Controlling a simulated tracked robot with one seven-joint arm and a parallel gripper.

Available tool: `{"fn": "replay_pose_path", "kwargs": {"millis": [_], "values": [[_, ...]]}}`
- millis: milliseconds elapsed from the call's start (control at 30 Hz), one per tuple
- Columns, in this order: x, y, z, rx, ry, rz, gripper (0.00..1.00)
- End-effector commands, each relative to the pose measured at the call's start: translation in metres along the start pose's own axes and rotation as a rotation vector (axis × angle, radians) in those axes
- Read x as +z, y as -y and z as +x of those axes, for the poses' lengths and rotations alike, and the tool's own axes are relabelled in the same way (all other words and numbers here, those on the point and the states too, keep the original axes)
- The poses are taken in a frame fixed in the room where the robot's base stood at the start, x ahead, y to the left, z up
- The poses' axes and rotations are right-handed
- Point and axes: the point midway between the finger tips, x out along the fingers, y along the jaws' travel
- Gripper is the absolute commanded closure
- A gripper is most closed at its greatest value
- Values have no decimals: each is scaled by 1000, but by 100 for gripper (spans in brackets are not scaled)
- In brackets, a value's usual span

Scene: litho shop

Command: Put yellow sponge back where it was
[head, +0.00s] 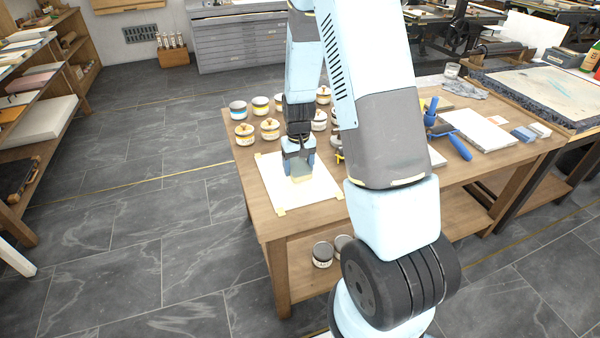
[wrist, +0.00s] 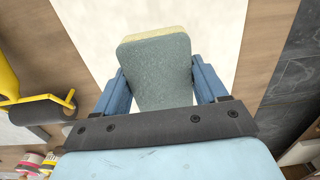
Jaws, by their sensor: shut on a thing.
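My gripper (head: 300,165) is shut on the yellow sponge (wrist: 155,70), with one blue finger on each side of it. In the wrist view the sponge shows a grey-green face and a pale yellow far edge. In the head view only a small yellowish part of the sponge (head: 301,179) shows below the fingers. It is over the white sheet (head: 305,200), which is taped at its corners to the wooden table (head: 265,215). I cannot tell whether the sponge touches the sheet.
Several ink jars (head: 270,129) stand behind the sheet. A blue-handled roller (head: 459,145), a white slab (head: 480,130) and a blue block (head: 523,134) lie to the right. A yellow-handled roller (wrist: 42,105) is left in the wrist view. My arm hides the table's middle.

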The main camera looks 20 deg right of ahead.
Motion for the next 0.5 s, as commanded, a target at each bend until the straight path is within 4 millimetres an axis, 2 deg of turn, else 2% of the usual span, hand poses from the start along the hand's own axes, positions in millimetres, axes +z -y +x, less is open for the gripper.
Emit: {"fn": "replay_pose_path", "kwargs": {"millis": [200,500], "values": [[0,0,27,0,2,0,65],[0,0,30,0,0,0,65]]}}
